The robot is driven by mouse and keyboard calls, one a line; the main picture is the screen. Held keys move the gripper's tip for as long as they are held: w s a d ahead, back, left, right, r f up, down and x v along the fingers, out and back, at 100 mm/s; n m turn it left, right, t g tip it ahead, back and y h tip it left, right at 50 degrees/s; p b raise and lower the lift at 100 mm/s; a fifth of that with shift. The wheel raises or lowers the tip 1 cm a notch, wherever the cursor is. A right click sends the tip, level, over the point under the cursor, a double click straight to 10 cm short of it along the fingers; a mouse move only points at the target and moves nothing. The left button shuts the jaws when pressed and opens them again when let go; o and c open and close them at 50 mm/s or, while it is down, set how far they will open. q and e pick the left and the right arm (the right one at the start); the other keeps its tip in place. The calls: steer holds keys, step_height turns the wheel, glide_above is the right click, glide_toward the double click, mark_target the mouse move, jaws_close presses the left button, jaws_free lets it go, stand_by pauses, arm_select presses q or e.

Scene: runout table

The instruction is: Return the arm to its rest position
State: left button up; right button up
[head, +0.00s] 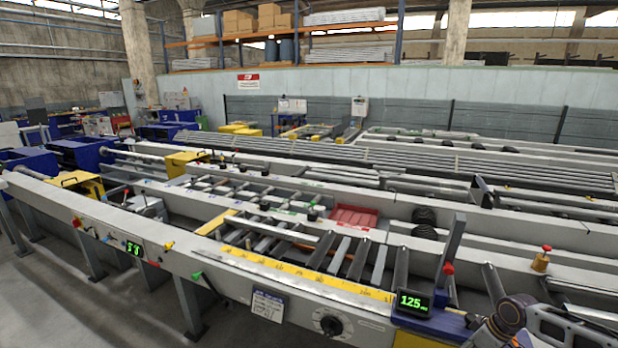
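Part of my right arm (575,328) shows at the lower right corner, grey with a dark round joint. It is low in front of the runout table's near rail (345,308), close to the blue end plate. The dark parts at its left end are cut by the bottom edge, and I cannot make out the fingers of my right gripper or anything held in them. My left arm and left gripper are not in view.
A green-lit display (413,304) stands on the near rail beside my arm. A red-tipped upright post (449,262) and a brass-coloured fitting with a red knob (541,260) rise nearby. A red tray (354,216) lies farther back. Grey floor (60,310) is clear at left.

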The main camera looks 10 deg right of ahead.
steer(key=s+a+f+n, duration=0.1)
steer(key=s+a+f, duration=0.2)
steer(key=a, duration=0.4)
steer(key=s+a+f+g, duration=0.1)
steer(key=s+a+f, duration=0.15)
steer(key=a, duration=0.45)
steer(key=s+a+f+n, duration=0.1)
steer(key=s+a+f, duration=0.25)
steer(key=a, duration=0.35)
steer(key=s+a+r, duration=0.3)
steer(key=a, duration=0.4)
steer(key=shift+s+a+r+m+t+h, duration=1.05)
steer(key=shift+r+m, duration=1.15)
steer(key=shift+r, duration=2)
step_height(320, 180, down, 32)
steer(key=s, duration=0.3)
steer(key=s+d+f+g, duration=0.1)
steer(key=s+d+f, duration=0.1)
steer(key=s+f, duration=0.8)
steer(key=s+d+f+g, duration=0.1)
steer(key=s+f, duration=0.9)
steer(key=s, duration=0.2)
steer(key=shift+d+f, duration=0.35)
